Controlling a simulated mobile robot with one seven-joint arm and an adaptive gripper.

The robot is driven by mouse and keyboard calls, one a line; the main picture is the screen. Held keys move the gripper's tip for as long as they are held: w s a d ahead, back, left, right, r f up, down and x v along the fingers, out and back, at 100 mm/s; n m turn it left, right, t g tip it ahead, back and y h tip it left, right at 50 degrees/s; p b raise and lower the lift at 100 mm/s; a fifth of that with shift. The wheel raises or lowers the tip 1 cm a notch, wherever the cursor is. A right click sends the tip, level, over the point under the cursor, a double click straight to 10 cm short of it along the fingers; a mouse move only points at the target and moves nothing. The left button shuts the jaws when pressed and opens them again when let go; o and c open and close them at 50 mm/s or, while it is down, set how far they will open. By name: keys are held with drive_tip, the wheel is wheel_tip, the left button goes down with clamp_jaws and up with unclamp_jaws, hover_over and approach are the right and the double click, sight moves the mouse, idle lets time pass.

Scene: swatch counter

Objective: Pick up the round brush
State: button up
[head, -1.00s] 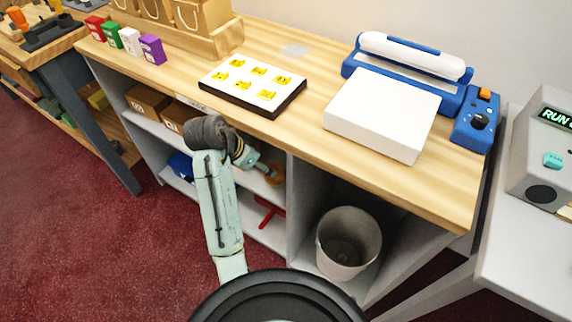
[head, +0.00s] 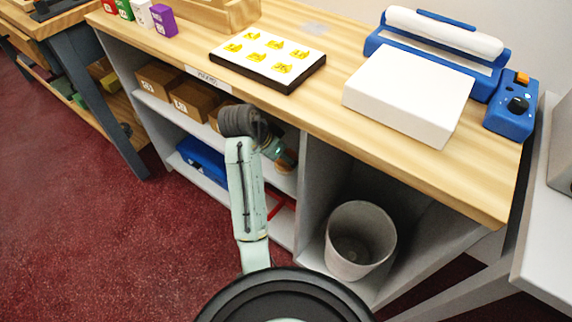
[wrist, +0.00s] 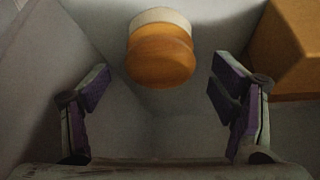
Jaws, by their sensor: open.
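The round brush (wrist: 160,55) shows in the wrist view as a rounded orange-brown wooden body with a pale band at its top. It lies ahead, between my gripper's fingers in the picture and apart from both. My gripper (wrist: 160,88) is open and empty, with one finger at each side. In the head view my arm reaches into the upper shelf bay under the counter. An orange-brown piece, which looks like the brush (head: 287,160), shows just beyond my gripper (head: 274,150). My arm hides part of the shelf.
Cardboard boxes (head: 193,99) stand on the same shelf, left of my arm; a box (wrist: 290,45) is close on the right in the wrist view. A divider (head: 314,190) stands right of the gripper, with a bin (head: 360,245) beyond it. The countertop (head: 330,105) is above.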

drive_tip(key=shift+x, duration=1.15)
drive_tip(key=shift+c, duration=0.4)
drive_tip(key=c, duration=1.2)
